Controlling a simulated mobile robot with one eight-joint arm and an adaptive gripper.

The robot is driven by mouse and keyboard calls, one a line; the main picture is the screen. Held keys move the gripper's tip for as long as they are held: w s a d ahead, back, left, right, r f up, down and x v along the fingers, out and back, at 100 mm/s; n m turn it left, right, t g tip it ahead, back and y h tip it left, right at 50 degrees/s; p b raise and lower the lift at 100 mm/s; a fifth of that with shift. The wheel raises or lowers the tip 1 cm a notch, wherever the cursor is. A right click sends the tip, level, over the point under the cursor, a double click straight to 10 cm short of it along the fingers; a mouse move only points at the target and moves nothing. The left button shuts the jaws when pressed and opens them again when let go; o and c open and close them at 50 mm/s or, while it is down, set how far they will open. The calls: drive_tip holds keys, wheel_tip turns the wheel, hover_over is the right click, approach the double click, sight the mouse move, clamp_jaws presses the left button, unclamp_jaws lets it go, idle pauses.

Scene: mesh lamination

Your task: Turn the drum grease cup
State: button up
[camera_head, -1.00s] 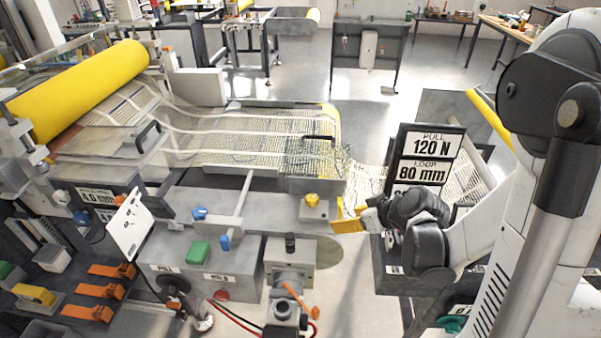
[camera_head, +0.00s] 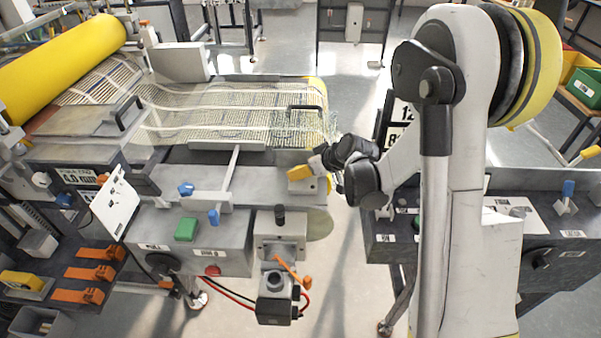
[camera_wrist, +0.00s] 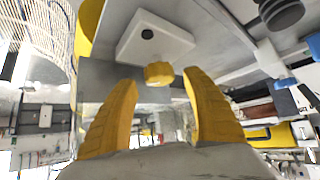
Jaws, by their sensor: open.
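The grease cup shows in the wrist view as a small yellow knob (camera_wrist: 158,73) under a pale block (camera_wrist: 150,38) with a dark hole. My gripper (camera_wrist: 160,82) is open, its two yellow fingers on either side of the cup, with visible gaps. The cup appears just beyond or level with the fingertips; I cannot tell exact depth. In the head view my gripper (camera_head: 298,176) reaches in from the right to the grey block (camera_head: 302,188) at the drum's end.
The mesh bed (camera_head: 230,110) and a black handle (camera_head: 305,108) lie behind my gripper. A blue knob (camera_head: 214,216), a green button (camera_head: 187,229) and an orange lever (camera_head: 292,271) are on the machine's front. A dark sign panel (camera_head: 398,125) stands behind my arm.

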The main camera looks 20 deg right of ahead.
drive_tip(key=shift+x, duration=0.85)
drive_tip(key=c, duration=1.2)
drive_tip(key=shift+s+a+m+h+b, duration=0.1)
drive_tip(key=shift+m+h+b, duration=0.2)
drive_tip(key=shift+m+b, duration=0.1)
drive_tip(key=m+t+h+b, duration=0.1)
drive_tip(key=m+h, duration=0.1)
drive_tip(key=shift+m, duration=0.4)
drive_tip(key=shift+m+h+b, duration=0.6)
drive_tip(key=shift+m+h, duration=1.5)
drive_tip(key=shift+m, duration=0.5)
